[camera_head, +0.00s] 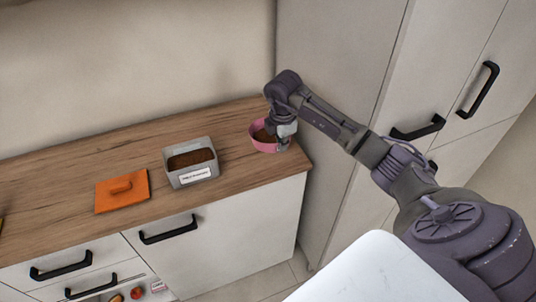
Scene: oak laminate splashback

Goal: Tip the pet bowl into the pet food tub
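The pink pet bowl (258,143) stands on the wooden counter near its right end, with brown food inside. My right gripper (284,143) is at the bowl's right rim, pointing down. The fingers overlap the rim, and I cannot tell whether they are closed on it. The grey pet food tub (179,180) stands to the left of the bowl, open on top, with brown food in it and a white label on its front. My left gripper is not in view.
An orange lid with a handle (122,191) lies on the counter (60,222) left of the tub. Tall cabinets (335,60) stand close on the right of the counter. A drawer at the lower left is open a little, with small items (136,293) inside.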

